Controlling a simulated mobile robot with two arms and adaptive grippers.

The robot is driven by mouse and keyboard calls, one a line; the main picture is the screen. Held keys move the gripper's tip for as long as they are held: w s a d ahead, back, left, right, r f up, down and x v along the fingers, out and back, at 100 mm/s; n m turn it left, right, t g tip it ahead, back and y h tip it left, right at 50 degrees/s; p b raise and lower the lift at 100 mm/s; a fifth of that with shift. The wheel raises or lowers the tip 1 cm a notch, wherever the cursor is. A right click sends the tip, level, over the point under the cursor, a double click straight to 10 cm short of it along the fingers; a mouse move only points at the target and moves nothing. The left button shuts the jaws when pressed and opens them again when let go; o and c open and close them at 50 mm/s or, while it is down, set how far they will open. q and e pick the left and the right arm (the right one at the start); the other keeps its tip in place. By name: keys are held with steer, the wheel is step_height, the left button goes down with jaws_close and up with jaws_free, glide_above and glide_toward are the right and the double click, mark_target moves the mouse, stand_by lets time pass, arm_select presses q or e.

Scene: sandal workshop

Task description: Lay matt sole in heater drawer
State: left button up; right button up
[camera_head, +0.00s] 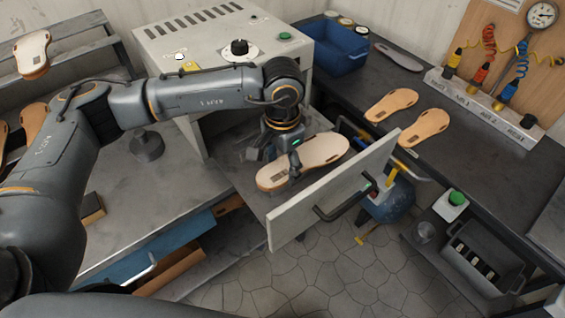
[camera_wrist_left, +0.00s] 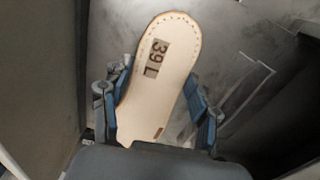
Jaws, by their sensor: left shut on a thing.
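A tan sole (camera_head: 322,150) with a stitched edge is in my left gripper (camera_head: 291,163), whose fingers are on either side of it. In the left wrist view, the sole (camera_wrist_left: 172,55) bears a dark patch reading "39 L", and the gripper's fingers (camera_wrist_left: 160,125) flank it. The sole is over the pulled-out heater drawer (camera_head: 335,190); I cannot tell whether it touches the drawer floor. The heater (camera_head: 220,45) is a pale box with a black knob and a green button. My right gripper is not in view.
Two more tan soles (camera_head: 391,104) (camera_head: 424,127) lie on the dark bench at right, near a blue crate (camera_head: 335,45) and a grey sole-shaped piece (camera_head: 398,56). More soles (camera_head: 32,54) are on a rack at left. A grey bin (camera_head: 484,262) stands lower right.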

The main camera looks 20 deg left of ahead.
arm_select(q)
steer(key=shift+f, duration=0.1)
steer(key=o, duration=1.3)
